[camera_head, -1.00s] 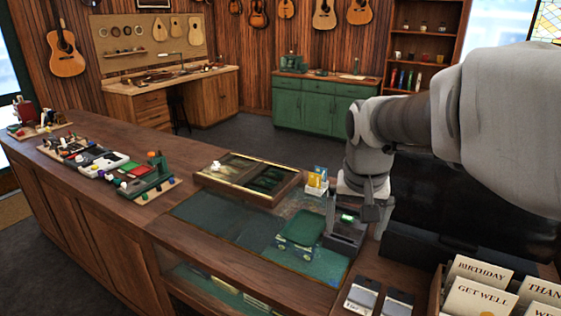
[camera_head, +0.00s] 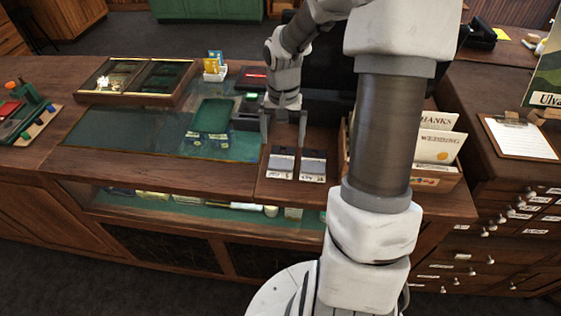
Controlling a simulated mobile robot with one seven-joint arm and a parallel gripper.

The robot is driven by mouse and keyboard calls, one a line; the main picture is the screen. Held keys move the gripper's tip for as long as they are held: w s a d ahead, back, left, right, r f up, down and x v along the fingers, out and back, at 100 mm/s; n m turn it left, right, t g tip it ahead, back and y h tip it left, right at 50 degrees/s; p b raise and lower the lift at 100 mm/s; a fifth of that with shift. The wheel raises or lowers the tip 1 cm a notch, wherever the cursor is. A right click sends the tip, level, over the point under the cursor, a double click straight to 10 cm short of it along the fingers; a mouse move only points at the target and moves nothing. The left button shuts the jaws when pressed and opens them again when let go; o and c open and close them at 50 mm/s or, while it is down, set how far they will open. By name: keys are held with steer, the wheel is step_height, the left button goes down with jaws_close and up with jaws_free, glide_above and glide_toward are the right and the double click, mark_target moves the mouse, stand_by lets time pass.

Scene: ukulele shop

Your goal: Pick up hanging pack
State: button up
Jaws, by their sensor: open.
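My gripper (camera_head: 283,130) is open and points down, its two fingers spread just behind and above two small grey-and-black labelled items (camera_head: 282,162) (camera_head: 313,165) on the wooden counter. Nothing shows between the fingers. The labels are too small to read, and I cannot tell whether either item is the hanging pack. A small holder (camera_head: 214,73) with yellow and blue packets stands further back left on the counter. No pack is clearly seen hanging; my arm hides part of the counter behind it.
A wooden card box (camera_head: 436,182) stands right of my arm. A clipboard (camera_head: 518,138) lies on the drawer cabinet (camera_head: 480,190) at right.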

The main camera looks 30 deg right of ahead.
mark_target(281, 160)
steer(key=f, duration=0.8)
steer(key=shift+a, duration=0.25)
steer(key=shift+c, duration=0.3)
steer(key=c, duration=1)
steer(key=shift+r, duration=0.1)
